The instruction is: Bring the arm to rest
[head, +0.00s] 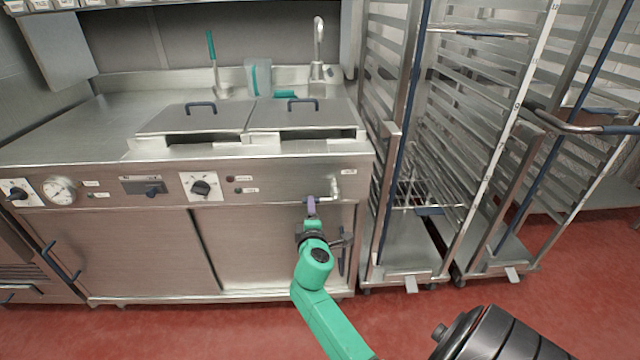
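My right arm, green, reaches in from the bottom of the head view, right of the middle. Its dark gripper (314,238) is at the front of the steel kettle unit, just below a purple-blue handle (311,206) on the drain tap (333,191). I cannot tell whether the gripper touches the handle, or whether its fingers are open or shut; the wrist hides them. My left gripper is not in view.
The steel kettle unit (120,250) has two closed lids (195,119) (302,114) and control knobs (201,187). Wheeled steel racks (405,255) stand close on the right. Red floor (240,330) is free in front of the unit.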

